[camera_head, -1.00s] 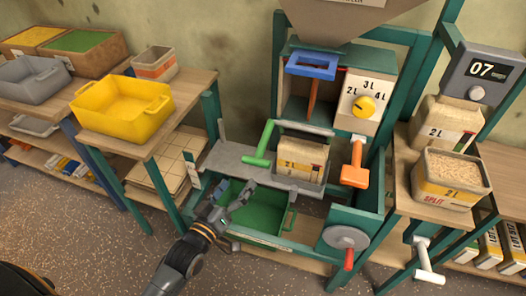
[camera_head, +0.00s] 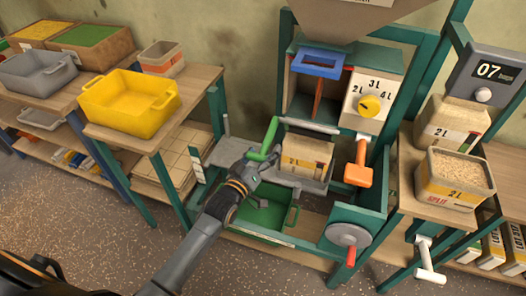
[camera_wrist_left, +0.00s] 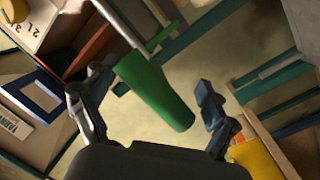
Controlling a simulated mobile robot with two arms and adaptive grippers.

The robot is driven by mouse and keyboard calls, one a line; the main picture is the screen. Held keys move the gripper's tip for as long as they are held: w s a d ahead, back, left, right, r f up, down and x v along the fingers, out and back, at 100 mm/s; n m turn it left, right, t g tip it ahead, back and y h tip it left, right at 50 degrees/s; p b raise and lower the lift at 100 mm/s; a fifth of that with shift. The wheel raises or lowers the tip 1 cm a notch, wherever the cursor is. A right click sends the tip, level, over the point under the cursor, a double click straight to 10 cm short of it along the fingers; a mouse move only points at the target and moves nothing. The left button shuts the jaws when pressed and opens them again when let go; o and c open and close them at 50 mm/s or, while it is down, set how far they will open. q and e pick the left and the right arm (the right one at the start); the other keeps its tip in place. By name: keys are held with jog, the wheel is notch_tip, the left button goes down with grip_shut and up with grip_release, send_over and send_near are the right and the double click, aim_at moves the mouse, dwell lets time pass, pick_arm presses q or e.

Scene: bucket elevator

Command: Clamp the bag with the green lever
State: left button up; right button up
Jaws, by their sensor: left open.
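The green lever (camera_head: 265,140) stands at the left of the filling station, its grip tilted. It also shows in the left wrist view (camera_wrist_left: 155,90), between the two fingers. My left gripper (camera_head: 262,164) is open around the lever's lower end; in the left wrist view the gripper (camera_wrist_left: 148,108) has a gap at the right finger. Whether a finger touches the lever I cannot tell. The bag (camera_head: 305,156), marked 2 L, stands upright on the grey tray (camera_head: 308,186), right of the lever. My right gripper is not in view.
An orange-handled lever (camera_head: 359,170) hangs right of the bag. A green bin (camera_head: 270,217) sits below the tray. A yellow bin (camera_head: 130,103) stands on the left table.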

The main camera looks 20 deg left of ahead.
pick_arm(q)
jog(key=c, duration=1.7)
jog(key=shift+a, duration=0.1)
jog(key=shift+c, duration=0.2)
